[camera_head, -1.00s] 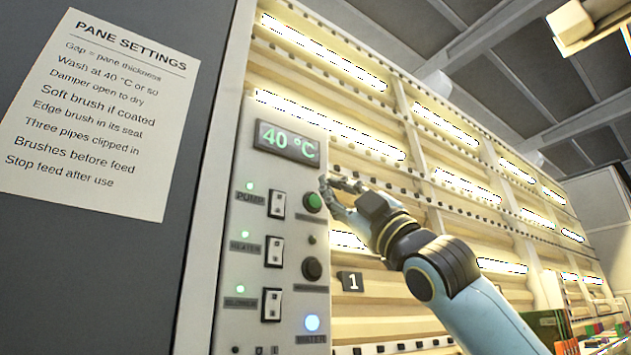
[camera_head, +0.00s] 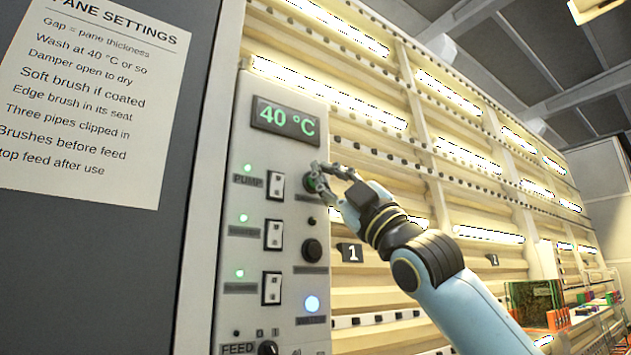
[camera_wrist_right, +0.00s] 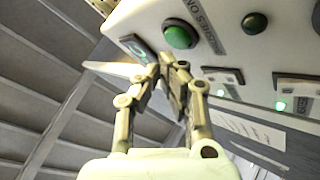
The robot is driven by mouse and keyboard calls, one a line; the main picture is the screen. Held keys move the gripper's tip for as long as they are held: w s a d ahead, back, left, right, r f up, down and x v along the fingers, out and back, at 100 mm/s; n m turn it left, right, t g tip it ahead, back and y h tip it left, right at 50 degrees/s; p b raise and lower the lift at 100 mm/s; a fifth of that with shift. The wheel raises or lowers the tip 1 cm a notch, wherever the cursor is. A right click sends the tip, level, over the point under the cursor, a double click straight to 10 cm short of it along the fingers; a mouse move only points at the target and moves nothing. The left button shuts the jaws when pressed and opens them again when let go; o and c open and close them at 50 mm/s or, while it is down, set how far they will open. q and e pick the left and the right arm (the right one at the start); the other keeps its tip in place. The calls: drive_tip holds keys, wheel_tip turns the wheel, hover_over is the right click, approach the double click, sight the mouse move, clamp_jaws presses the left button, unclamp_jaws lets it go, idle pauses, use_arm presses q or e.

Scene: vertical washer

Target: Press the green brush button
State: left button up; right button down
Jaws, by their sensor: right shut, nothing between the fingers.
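The green button (camera_head: 309,184) is on the upper right of the pale control panel, below the "40 °C" display (camera_head: 284,119). It is round in a dark ring and partly covered by my fingers in the head view. It shows whole in the right wrist view (camera_wrist_right: 180,36), beside an upside-down label. My right gripper (camera_head: 320,171) is shut and empty, its fingertips right by the button in the head view. In the right wrist view the fingertips (camera_wrist_right: 168,66) appear just below the button; I cannot tell contact. My left gripper is out of view.
Rocker switches (camera_head: 275,185) with green lamps stand left of the button. A dark round button (camera_head: 312,250) and a lit bluish button (camera_head: 311,303) are below it. A settings sheet (camera_head: 90,95) hangs at left. Yellow-lit washer slats (camera_head: 380,190) lie behind my right arm.

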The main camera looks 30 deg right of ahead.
idle(0.9)
drive_tip(key=shift+w+p, duration=0.45)
drive_tip(key=shift+p, duration=0.65)
drive_tip(key=shift+w+p, duration=0.4)
drive_tip(key=shift+p, duration=0.1)
drive_tip(key=shift+a, duration=0.1)
drive_tip(key=shift+s, duration=0.8)
